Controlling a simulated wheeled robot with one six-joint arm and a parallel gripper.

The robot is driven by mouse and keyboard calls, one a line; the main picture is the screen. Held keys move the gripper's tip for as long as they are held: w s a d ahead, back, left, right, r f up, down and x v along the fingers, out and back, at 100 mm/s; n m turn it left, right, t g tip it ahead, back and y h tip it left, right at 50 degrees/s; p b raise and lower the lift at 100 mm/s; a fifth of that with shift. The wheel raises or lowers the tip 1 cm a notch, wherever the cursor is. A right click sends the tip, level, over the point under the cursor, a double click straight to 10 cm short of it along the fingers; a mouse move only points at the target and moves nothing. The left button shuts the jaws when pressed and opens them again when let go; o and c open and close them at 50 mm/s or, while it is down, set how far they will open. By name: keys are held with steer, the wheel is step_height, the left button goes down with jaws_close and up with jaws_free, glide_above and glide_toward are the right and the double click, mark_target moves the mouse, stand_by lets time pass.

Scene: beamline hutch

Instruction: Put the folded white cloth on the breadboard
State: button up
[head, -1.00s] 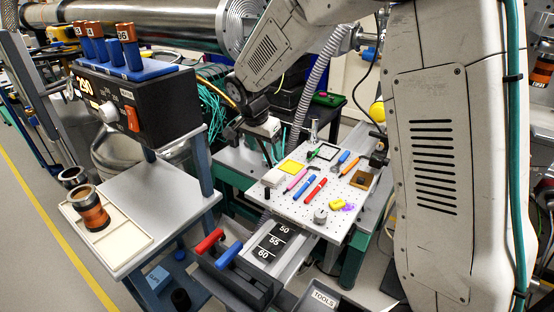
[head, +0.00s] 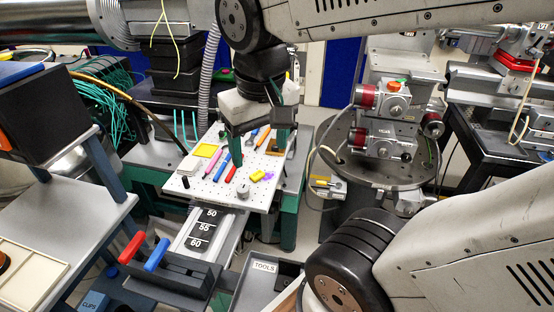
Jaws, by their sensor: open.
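The breadboard (head: 208,190) is a pale perforated plate at the middle of the head view, with several small items on it. A whitish, flat, block-like item (head: 190,165) lies at its left edge; it may be the folded white cloth, but it is too small to be sure. My gripper (head: 257,152) points down over the back half of the breadboard. Its two dark green fingers are spread apart, with nothing visible between them. The fingers and palm hide part of the board's back; I cannot tell whether the fingertips touch anything.
On the board lie a yellow frame (head: 206,150), a red marker (head: 231,173), a yellow piece (head: 257,176) and a grey cylinder (head: 243,191). Red and blue handles (head: 157,254) stand in front. A tools tray (head: 262,290) is front centre. A round stage (head: 385,172) stands right.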

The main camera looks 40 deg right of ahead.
steer(key=shift+n+y, duration=0.3)
steer(key=shift+n, duration=0.6)
steer(key=s, duration=0.2)
steer(key=s+f, duration=0.1)
steer(key=s, duration=0.1)
steer(key=shift+s+a, duration=0.2)
steer(key=shift+s, duration=0.15)
